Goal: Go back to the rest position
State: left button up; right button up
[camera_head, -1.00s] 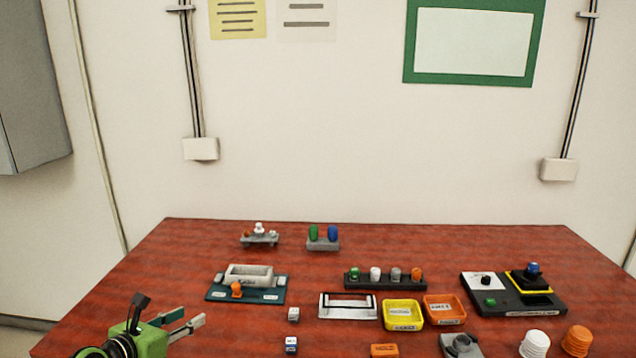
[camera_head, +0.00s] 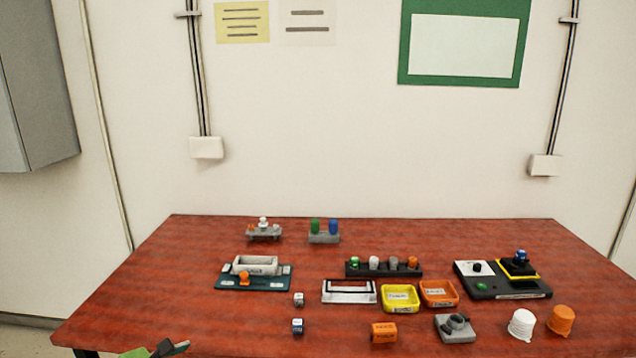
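My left gripper (camera_head: 170,349) shows only in part at the bottom left edge of the head view, below the table's front left part. A green piece of it and a dark finger part are visible; the rest is cut off by the frame. I cannot tell how far apart its fingers are. It is clear of the objects on the red-brown table (camera_head: 200,315). My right gripper is not in view.
The table holds a teal base with a grey tray (camera_head: 225,283), yellow (camera_head: 400,309) and orange bins (camera_head: 438,300), a dark panel (camera_head: 505,293), small cubes (camera_head: 298,326), and white (camera_head: 522,322) and orange cups (camera_head: 561,319). The front left table area is clear.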

pick_arm(q)
jog(key=s+d+f+m+g+y, duration=0.1)
jog(key=s+d+f+m+g, duration=0.15)
jog(key=s+m, duration=0.8)
jog(key=s+d+f+m+g+y, duration=0.1)
jog(key=s+d+f+m+g, duration=0.2)
jog(key=s+m, duration=0.75)
jog(key=s+d+f+m+g+y, duration=0.1)
jog(key=s+d+f+m+g, duration=0.15)
jog(key=s+f+m, duration=0.75)
jog(key=s+f+n, duration=0.1)
jog(key=s+f, duration=0.1)
jog(key=f, duration=0.8)
jog(key=s+f+n, duration=0.1)
jog(key=s+f, duration=0.1)
jog(key=f, duration=0.8)
jog(key=s+a+f+g, duration=0.2)
jog(key=s+f, duration=1.5)
jog(key=s, duration=0.1)
jog(key=shift+a+y, duration=0.3)
